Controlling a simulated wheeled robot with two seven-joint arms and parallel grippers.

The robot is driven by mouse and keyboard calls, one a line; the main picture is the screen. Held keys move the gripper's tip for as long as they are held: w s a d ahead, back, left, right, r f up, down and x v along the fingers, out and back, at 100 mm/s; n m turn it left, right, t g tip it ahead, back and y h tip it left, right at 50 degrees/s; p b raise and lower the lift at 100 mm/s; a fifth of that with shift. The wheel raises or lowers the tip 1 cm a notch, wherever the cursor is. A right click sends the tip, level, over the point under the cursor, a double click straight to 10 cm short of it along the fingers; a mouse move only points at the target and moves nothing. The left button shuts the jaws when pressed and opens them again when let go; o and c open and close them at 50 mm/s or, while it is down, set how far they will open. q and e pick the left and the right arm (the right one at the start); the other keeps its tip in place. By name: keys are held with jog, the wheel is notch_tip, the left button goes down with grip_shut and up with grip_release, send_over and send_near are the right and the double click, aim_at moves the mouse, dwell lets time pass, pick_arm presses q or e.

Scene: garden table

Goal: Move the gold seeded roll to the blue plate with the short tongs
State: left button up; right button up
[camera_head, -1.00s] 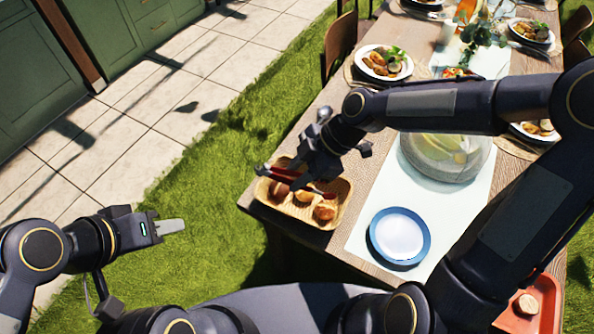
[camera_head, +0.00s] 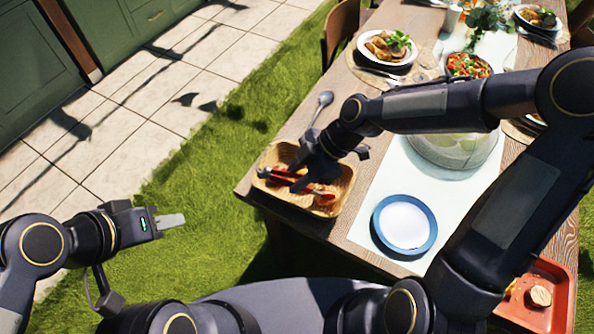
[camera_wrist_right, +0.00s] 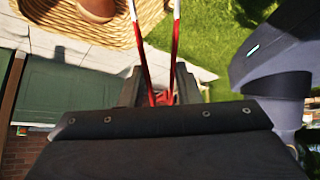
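My right gripper (camera_head: 318,172) is shut on the red short tongs (camera_head: 283,173), above the woven basket (camera_head: 268,187). In the right wrist view the tongs (camera_wrist_right: 174,45) point away from the gripper, with two pale-tipped arms apart and nothing between them. A brown roll (camera_wrist_right: 97,6) is partly in view in the basket (camera_wrist_right: 52,18), left of the tongs. In the head view the rolls are mostly hidden behind the gripper and tongs, so I cannot tell which is the gold seeded one. The blue plate (camera_head: 405,225) is empty. My left gripper (camera_head: 170,222) is over the grass, away from the table; its opening is unclear.
A clear dome (camera_head: 455,150) stands behind the plate on the pale runner. A red tray (camera_head: 560,310) with a round, pale-topped item (camera_head: 540,296) is at the lower right. Plates of food (camera_head: 388,48) are farther back. The runner around the blue plate is clear.

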jog(key=shift+f+b, duration=1.05)
jog(key=shift+f, duration=0.3)
jog(key=shift+o, duration=0.6)
jog(key=c, duration=0.6)
notch_tip(320, 180, up, 12)
jog(key=p, duration=0.8)
jog(key=shift+r, duration=0.1)
